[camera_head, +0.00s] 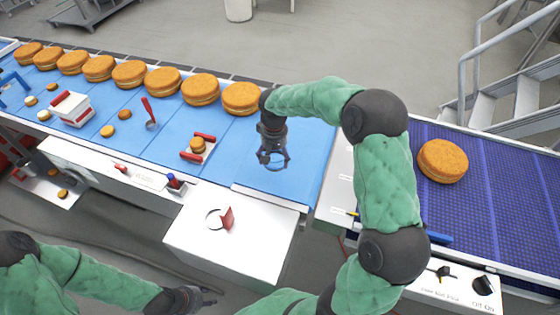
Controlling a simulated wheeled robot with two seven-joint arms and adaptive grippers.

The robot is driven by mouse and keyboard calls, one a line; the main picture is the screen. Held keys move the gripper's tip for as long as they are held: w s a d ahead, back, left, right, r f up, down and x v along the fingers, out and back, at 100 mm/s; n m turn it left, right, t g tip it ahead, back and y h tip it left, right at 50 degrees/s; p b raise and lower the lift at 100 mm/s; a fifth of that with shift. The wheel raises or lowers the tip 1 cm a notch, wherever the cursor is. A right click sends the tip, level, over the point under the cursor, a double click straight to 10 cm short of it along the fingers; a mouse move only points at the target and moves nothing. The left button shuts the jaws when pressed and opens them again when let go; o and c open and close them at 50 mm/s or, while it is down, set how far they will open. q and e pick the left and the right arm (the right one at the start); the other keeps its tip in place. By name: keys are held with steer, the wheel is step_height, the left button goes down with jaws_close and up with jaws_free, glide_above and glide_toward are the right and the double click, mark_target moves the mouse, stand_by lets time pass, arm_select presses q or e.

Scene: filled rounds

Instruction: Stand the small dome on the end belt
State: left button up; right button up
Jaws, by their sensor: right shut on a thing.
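My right gripper (272,160) is over the right end of the light-blue belt (310,165). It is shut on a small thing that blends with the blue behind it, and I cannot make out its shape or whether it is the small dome. I cannot pick out a small dome elsewhere for certain. The purple-blue end belt (480,215) is at the right, behind my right arm, with a large golden filled round (442,161) on it. My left gripper (195,299) is low at the left, away from the belts; its fingers are too small and dark to read.
Several filled rounds (163,81) line the light-blue belt's far edge. A white box (71,109), a red-handled tray (190,155) and small buns (107,131) sit nearer. A white table (190,250) stands in front, with a red piece (227,217). The end belt has free room around its round.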

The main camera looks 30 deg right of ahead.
steer(key=f, duration=0.1)
steer(key=w+d+f, duration=0.1)
steer(key=d+f, duration=0.1)
steer(key=shift+w+d+f, duration=0.25)
steer(key=shift+w+f, duration=0.05)
steer(key=shift+f, duration=0.05)
steer(key=shift+w+d+f, duration=0.1)
steer(key=shift+f, duration=0.8)
steer(key=shift+w+d+f, duration=0.1)
steer(key=shift+f, duration=0.75)
steer(key=shift+s+b, duration=0.1)
steer(key=shift+b, duration=0.2)
steer(key=shift+f, duration=0.2)
steer(key=o, duration=1)
steer(key=shift+c, duration=0.2)
steer(key=shift+r, duration=0.1)
step_height(320, 180, up, 12)
steer(key=shift+r+p, duration=0.1)
steer(key=shift+p, duration=0.45)
